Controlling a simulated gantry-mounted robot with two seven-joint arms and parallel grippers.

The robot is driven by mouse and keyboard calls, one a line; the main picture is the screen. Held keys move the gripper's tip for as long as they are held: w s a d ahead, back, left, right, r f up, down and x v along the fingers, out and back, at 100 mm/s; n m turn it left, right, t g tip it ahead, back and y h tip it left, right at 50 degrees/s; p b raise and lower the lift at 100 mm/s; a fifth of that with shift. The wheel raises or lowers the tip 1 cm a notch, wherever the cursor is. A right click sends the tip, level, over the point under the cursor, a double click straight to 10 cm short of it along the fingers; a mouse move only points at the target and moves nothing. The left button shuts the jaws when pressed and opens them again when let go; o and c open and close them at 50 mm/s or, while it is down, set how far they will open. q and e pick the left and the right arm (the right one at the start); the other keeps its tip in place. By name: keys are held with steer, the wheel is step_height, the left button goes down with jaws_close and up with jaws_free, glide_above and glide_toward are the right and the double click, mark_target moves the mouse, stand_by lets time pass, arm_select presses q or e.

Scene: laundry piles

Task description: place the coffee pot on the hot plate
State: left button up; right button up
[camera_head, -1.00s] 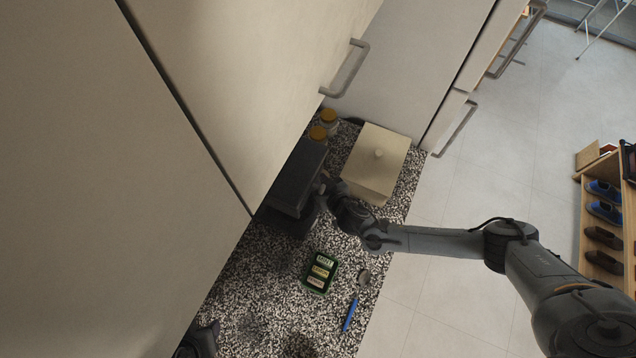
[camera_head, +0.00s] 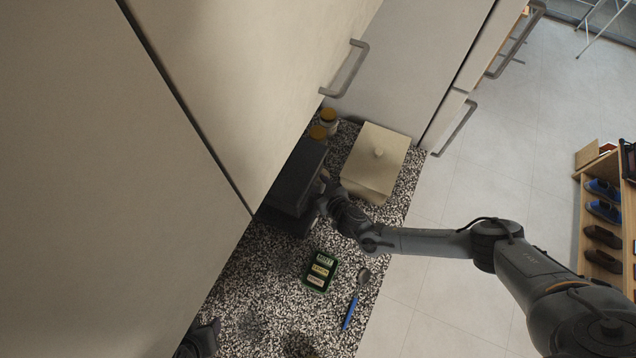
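A dark grey coffee machine (camera_head: 299,178) stands on the speckled counter under the cabinet. My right gripper (camera_head: 326,184) is at the machine's front side, reaching in from the right. Its fingers are small and dark against the machine, so I cannot tell whether they are open or shut. The coffee pot and the hot plate cannot be made out; the machine, the cabinet and my arm cover that area. A dark part of my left arm shows at the bottom left, but its gripper fingers are not visible.
A cream lidded box (camera_head: 374,163) stands right of the machine. Jars with yellow lids (camera_head: 318,132) stand behind it. A green tray of small packets (camera_head: 319,272) and a blue-handled spoon (camera_head: 354,301) lie on the counter (camera_head: 255,290). The cabinet (camera_head: 110,180) overhangs the left.

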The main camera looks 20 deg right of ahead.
steer(key=shift+r, duration=0.1)
steer(key=v, duration=1)
steer(key=s+a+r+g, duration=0.5)
steer(key=s+a, duration=0.2)
steer(key=a, duration=0.1)
steer(key=s+d+r+g+h, duration=0.1)
steer(key=s+d+r+g, duration=0.3)
steer(key=s+d, duration=0.6)
steer(key=shift+s+d+r+n+g, duration=0.3)
steer(key=shift+s+r+g, duration=0.1)
steer(key=shift+s, duration=0.35)
